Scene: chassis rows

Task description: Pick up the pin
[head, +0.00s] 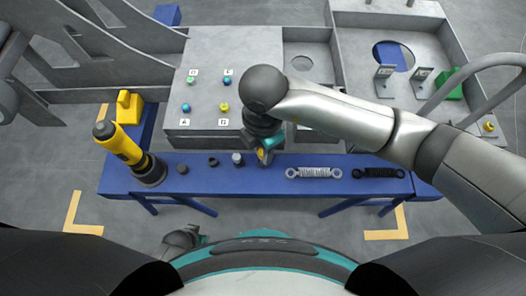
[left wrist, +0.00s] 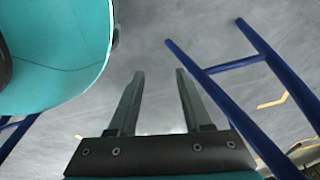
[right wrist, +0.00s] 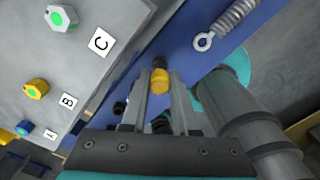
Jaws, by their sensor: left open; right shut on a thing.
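The pin (right wrist: 160,84) shows in the right wrist view as a short yellow-orange piece with a dark end, between the fingertips of my right gripper (right wrist: 160,98). In the head view my right gripper (head: 266,148) is over the blue bench (head: 215,185), near its back edge, and mostly hidden under its own wrist. It is shut on the pin, of which only a little yellow shows there. I cannot tell whether the pin still touches the bench. My left gripper (left wrist: 160,76) is open and empty, with floor behind its fingers.
A yellow power tool (head: 122,146), small dark parts (head: 213,161), a silver spring (head: 314,173) and a black spring (head: 379,173) are on the bench. Behind is a grey panel (head: 207,95) with coloured, labelled knobs. A grey frame (head: 455,30) stands at the back right.

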